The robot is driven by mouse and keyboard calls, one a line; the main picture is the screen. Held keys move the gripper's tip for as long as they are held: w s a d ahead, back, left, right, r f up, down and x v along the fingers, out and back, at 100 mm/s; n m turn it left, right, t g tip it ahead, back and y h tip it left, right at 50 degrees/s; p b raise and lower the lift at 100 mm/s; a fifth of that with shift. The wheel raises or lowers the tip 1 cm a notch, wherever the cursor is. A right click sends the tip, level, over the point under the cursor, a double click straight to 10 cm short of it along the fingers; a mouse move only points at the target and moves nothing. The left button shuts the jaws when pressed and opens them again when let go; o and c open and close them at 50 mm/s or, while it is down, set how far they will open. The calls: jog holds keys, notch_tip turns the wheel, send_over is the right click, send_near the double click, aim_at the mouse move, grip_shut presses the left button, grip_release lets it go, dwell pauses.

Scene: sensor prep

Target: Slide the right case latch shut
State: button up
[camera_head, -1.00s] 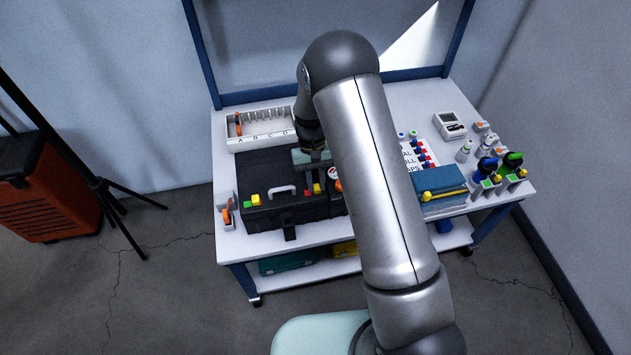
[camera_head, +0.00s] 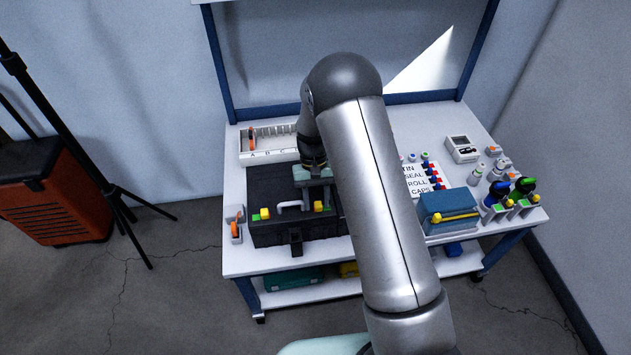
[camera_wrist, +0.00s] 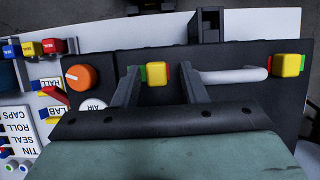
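The dark case (camera_head: 270,180) stands closed on the workbench, partly hidden by my arm. Its right latch (camera_head: 318,206) has a yellow slider, shown nearer in the wrist view (camera_wrist: 156,74) with a green sliver to its left and a red one to its right. My gripper (camera_wrist: 158,76) is open, its two dark fingers on either side of this slider with gaps visible. It points down over the case in the head view (camera_head: 316,190). The left latch (camera_head: 265,213) also has a yellow slider, beside a green patch. Finger contact with the lid cannot be told.
The case's pale handle (camera_wrist: 232,75) lies close beside one finger. An orange knob (camera_wrist: 81,78) and a white AIR label (camera_wrist: 93,105) sit on the other side. A lettered rack (camera_head: 270,145) stands behind the case, and a blue box (camera_head: 448,210) to the right.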

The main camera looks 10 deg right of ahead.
jog(key=b+v, duration=0.1)
jog(key=v, duration=1.6)
jog(key=shift+r, duration=0.15)
jog(key=s+d+r+t, duration=0.1)
jog(key=s+d+r, duration=0.1)
jog(key=s+r, duration=0.35)
jog(key=s+d+r+t, duration=0.2)
jog(key=s+d+r, duration=0.1)
jog(key=s, duration=0.6)
jog(key=s+d+f+t, duration=0.2)
jog(key=s, duration=1.5)
jog(key=shift+d+p, duration=0.25)
jog(key=shift+p, duration=0.05)
jog(key=shift+s+f, duration=0.1)
